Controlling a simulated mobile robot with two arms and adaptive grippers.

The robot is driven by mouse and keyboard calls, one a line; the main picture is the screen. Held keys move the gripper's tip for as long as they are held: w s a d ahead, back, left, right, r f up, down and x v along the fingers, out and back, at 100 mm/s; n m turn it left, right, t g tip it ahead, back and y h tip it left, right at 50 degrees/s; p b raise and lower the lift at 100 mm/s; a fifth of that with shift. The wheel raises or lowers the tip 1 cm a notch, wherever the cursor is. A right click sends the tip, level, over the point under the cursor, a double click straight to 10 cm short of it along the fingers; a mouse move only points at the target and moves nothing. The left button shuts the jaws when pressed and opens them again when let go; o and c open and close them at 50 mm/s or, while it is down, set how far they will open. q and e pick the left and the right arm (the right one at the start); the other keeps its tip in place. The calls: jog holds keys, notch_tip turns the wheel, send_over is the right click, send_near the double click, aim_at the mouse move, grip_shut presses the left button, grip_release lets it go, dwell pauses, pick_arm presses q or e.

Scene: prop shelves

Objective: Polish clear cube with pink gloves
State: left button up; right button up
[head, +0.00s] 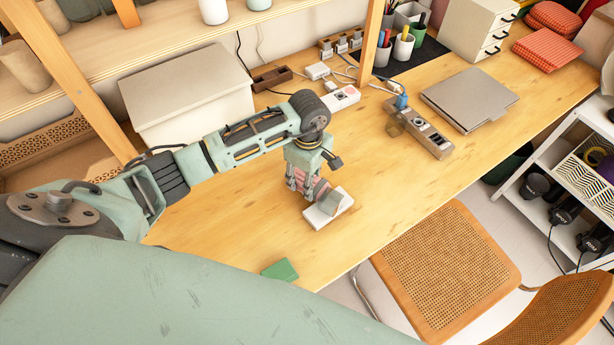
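My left gripper (306,182) reaches down over the wooden desk (215,235) and appears shut on the folded pink gloves (319,188). The gloves are bunched between and below its fingers. A small greyish cube (333,205), seemingly the clear cube, sits on a white slab (322,215) on the desk. The gloves are at the cube's upper left side and look to touch it; the exact contact is too small to tell. The fingertips are partly hidden by the gloves. My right gripper is not in view.
A green block (280,270) lies near the desk's front edge. A cane chair (447,265) is at the front. Desk right of the slab is clear.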

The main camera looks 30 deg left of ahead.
pick_arm(q)
jog(key=shift+d, duration=0.15)
dwell(0.6)
jog(key=shift+s, duration=0.1)
jog(key=shift+s, duration=0.55)
jog(key=shift+w, duration=0.1)
jog(key=shift+w+f+b, duration=0.1)
jog(key=shift+w+b, duration=0.45)
jog(key=shift+b, duration=0.15)
jog(key=shift+w+d+b, duration=0.15)
jog(key=shift+w+b, duration=0.2)
jog(key=shift+w, duration=0.25)
jog(key=shift+s, duration=0.15)
jog(key=shift+s+a+p, duration=0.2)
jog(key=shift+s+p, duration=0.3)
jog(key=shift+s, duration=0.65)
